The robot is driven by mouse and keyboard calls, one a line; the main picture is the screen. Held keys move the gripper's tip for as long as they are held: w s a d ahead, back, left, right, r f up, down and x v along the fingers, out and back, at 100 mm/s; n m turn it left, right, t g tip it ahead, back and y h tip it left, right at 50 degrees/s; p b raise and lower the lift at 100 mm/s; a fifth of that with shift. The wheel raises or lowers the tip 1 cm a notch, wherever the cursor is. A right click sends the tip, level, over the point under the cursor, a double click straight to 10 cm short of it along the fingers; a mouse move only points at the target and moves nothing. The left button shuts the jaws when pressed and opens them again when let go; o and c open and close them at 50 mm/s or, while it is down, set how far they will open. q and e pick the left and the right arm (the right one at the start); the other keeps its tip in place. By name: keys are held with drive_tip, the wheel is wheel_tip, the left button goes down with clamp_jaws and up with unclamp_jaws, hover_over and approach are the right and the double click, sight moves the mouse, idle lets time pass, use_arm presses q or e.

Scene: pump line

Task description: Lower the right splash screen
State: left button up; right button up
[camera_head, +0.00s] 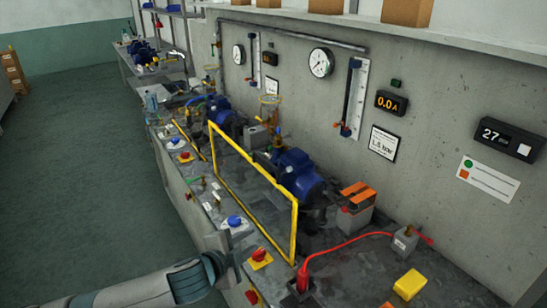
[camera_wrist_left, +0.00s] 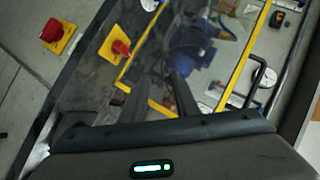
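The right splash screen (camera_head: 253,163) is a clear pane in a yellow frame. It stands upright along the bench front, before the blue pump (camera_head: 297,176). Part of a yellow frame (camera_wrist_left: 246,62), which looks like the same screen, crosses the left wrist view. My left gripper (camera_head: 231,258) is at the bench's front edge, left of the screen's near lower corner and apart from its top bar. My right gripper is in neither view.
Red stop buttons on yellow plates (camera_head: 260,258) and a blue knob (camera_head: 234,221) line the bench front near my left gripper. A red cable (camera_head: 345,243) and a yellow box (camera_head: 409,285) are to the right. The floor (camera_head: 85,170) at left is clear.

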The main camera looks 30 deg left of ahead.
use_arm(q)
drive_tip(key=w+a+r+m+t+h, duration=0.1)
drive_tip(key=a+r+m, duration=0.1)
drive_tip(key=r, duration=0.7)
drive_tip(key=w+a+r+m+t+h, duration=0.1)
drive_tip(key=w+a+r+m+t, duration=0.1)
drive_tip(key=r+m, duration=0.3)
wheel_tip(320, 180, up, 4)
drive_tip(key=shift+a+m, duration=0.25)
drive_tip(key=shift+m, duration=0.05)
drive_tip(key=shift+w, duration=0.25)
drive_tip(key=p+x, duration=0.6)
drive_tip(key=x, duration=1.1)
drive_tip(key=shift+f, duration=0.1)
clamp_jaws()
